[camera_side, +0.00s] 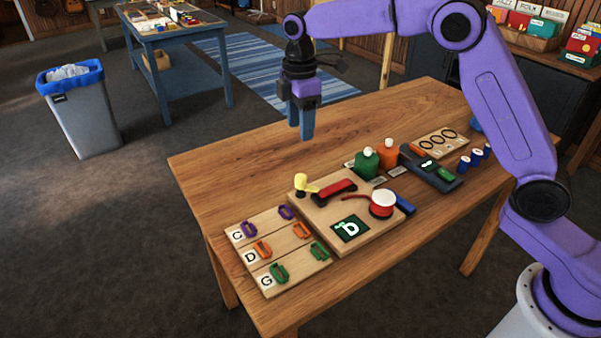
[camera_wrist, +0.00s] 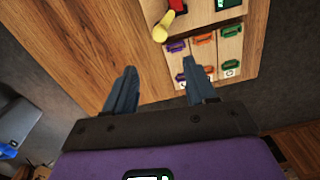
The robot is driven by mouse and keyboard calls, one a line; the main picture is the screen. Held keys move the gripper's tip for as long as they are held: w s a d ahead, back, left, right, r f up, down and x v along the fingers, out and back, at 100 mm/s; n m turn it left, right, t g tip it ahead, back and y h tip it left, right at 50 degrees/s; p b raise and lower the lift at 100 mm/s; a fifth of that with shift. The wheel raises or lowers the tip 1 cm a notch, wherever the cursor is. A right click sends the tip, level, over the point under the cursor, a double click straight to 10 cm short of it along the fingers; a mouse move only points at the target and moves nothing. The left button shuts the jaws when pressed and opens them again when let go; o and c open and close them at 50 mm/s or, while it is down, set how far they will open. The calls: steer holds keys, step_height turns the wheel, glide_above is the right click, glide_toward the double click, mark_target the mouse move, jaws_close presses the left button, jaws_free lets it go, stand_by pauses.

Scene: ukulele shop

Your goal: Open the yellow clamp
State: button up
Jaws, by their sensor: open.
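The yellow clamp (camera_side: 302,183) is at the back left corner of a light wooden board (camera_side: 378,236) on the table. Its yellow handle stands up, with a short arm pointing toward a red bar (camera_side: 338,188). In the wrist view the yellow clamp (camera_wrist: 168,23) shows near the top, ahead of the fingertips. My gripper (camera_side: 302,134) hangs above the table, behind and above the clamp, fingers pointing down and apart from it. In the wrist view my gripper (camera_wrist: 159,68) has its two blue fingers spread with nothing between them.
Green (camera_side: 366,164) and orange (camera_side: 388,155) bottles stand behind. The table's back left is clear.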

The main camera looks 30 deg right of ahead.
mark_target(301, 176)
step_height(301, 176, down, 14)
steer(key=shift+s+f, duration=0.1)
stand_by(0.4)
jaws_close()
